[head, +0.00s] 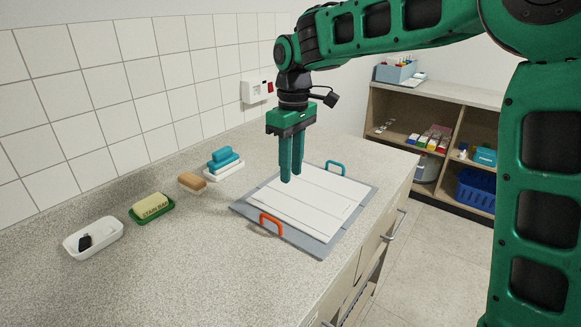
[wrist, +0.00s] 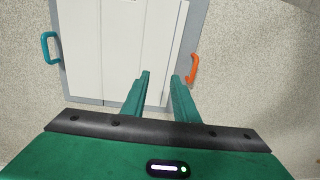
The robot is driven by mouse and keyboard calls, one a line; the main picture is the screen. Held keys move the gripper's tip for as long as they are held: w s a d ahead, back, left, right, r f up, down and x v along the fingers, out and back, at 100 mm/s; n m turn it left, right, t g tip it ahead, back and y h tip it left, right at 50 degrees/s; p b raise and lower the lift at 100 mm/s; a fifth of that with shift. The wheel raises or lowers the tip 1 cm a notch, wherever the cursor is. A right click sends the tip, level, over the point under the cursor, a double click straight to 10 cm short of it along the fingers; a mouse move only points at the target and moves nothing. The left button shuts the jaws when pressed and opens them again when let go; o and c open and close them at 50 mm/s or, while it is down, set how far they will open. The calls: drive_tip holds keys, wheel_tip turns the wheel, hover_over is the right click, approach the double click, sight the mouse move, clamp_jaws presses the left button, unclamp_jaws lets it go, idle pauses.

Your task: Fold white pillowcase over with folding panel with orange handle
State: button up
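The white pillowcase (head: 300,207) lies flat on the grey folding board (head: 318,248) on the counter. It also shows in the wrist view (wrist: 115,45). The orange handle (head: 270,224) stands up at the board's near edge in the head view; in the wrist view the orange handle (wrist: 194,68) is at the right. A teal handle (head: 336,168) is on the opposite edge. My gripper (head: 291,178) points down above the pillowcase, apart from the orange handle. In the wrist view its two fingers (wrist: 160,80) are apart with nothing between them.
Left of the board on the counter are a wooden-backed brush (head: 192,182), a teal item on a white dish (head: 223,168), a stain bar on a green dish (head: 152,207) and a white tray (head: 93,238). A tiled wall stands behind. Shelves (head: 440,140) stand at the back right.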

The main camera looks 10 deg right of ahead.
wheel_tip(320, 180, up, 11)
drive_tip(key=shift+w+d+f, duration=0.15)
drive_tip(key=shift+w+d, duration=0.05)
drive_tip(key=shift+w, duration=0.05)
idle(0.3)
